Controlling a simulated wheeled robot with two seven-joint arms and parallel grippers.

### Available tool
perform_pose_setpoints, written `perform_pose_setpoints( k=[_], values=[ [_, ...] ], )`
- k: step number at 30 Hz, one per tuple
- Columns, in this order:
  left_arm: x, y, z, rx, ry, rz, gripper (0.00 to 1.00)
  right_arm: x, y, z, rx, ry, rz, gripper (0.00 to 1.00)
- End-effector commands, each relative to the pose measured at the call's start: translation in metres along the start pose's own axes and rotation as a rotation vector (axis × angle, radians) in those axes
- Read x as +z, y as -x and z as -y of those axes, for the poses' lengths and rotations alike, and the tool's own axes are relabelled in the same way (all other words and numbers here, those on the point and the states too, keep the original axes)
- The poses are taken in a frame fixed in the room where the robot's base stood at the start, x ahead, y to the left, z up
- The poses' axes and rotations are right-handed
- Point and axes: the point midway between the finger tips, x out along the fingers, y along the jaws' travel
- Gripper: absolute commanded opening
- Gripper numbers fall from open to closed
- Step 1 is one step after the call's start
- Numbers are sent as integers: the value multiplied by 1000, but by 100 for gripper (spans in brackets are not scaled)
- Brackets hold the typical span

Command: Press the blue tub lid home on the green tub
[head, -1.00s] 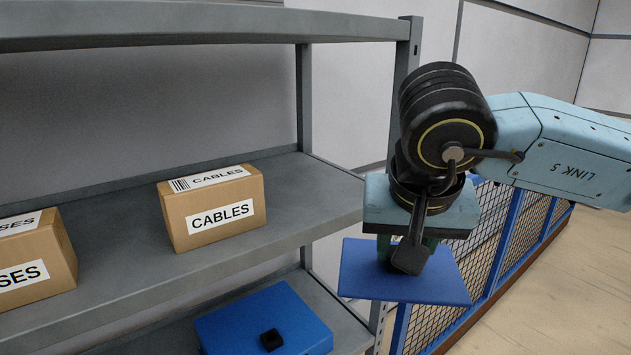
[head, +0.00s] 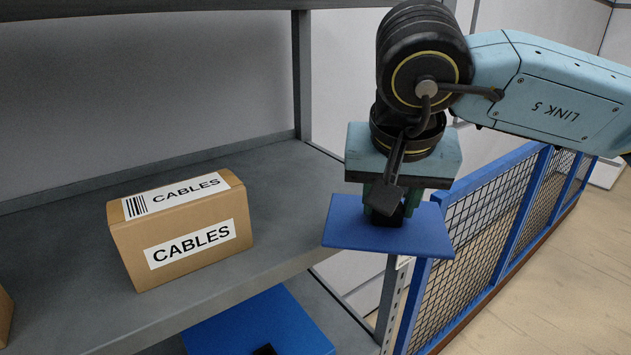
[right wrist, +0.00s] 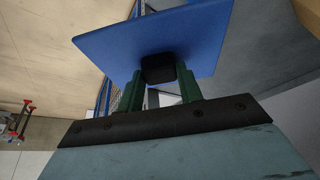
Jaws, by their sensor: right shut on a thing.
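A flat blue lid (head: 345,222) with a black knob hangs below my right gripper (head: 388,205). The gripper is shut on the knob and holds the lid in the air, in front of the shelf's right end. In the right wrist view, the green fingers (right wrist: 160,88) grip the black knob (right wrist: 158,68), and the blue lid (right wrist: 115,50) spreads beyond it. The green tub is not in any view. My left gripper is not in view either.
A cardboard CABLES box (head: 180,228) stands on the grey shelf (head: 80,300). On the level below lies another blue panel (head: 255,318) with a black knob. A blue mesh fence (head: 490,225) stands right of the rack. The floor (head: 550,285) beyond it is clear.

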Motion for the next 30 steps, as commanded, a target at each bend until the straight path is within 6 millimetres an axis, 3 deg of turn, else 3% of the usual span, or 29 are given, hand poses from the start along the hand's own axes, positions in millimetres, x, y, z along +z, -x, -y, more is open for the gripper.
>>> perform_pose_setpoints(
  k=[8, 15, 30],
  values=[
    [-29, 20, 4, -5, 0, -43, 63, -44, -15, 49, 0, -1, 1, 20],
    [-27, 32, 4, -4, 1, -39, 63, -76, -29, 83, 0, -1, 1, 20],
    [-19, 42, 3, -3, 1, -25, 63, -100, -40, 110, 0, 0, 1, 20]
  ],
)
